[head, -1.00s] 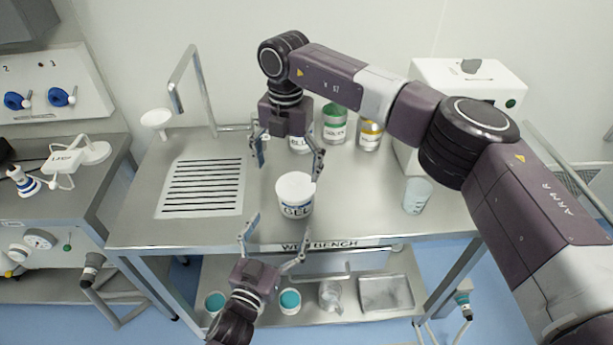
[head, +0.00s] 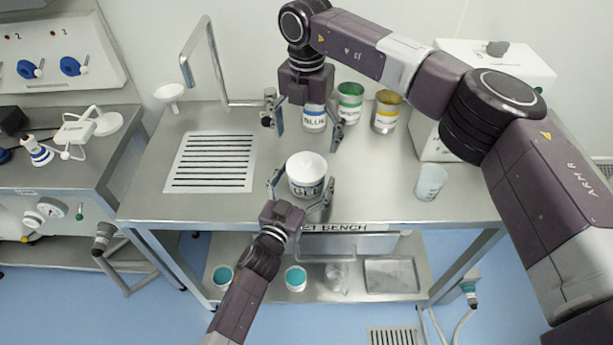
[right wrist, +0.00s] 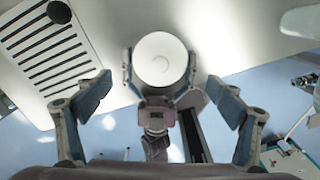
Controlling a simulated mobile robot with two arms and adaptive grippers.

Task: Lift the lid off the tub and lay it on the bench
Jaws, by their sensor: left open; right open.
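The white tub (head: 306,186), labelled GEL, stands upright near the front edge of the wet bench (head: 385,210). Its white lid (head: 306,166) is on top; the lid also shows from above in the right wrist view (right wrist: 160,58). My left gripper (head: 302,192) is open, with one finger on each side of the tub; whether they touch it I cannot tell. My right gripper (head: 309,126) is open and empty, above the bench behind the tub. In the right wrist view its fingers (right wrist: 158,100) are spread wide, with the lid showing beyond and between them.
Blue (head: 314,120), green (head: 350,104) and yellow (head: 386,112) labelled cans stand behind the tub. A clear beaker (head: 431,182) is at right, a slotted drain plate (head: 212,162) at left. The bench between the plate and tub is clear.

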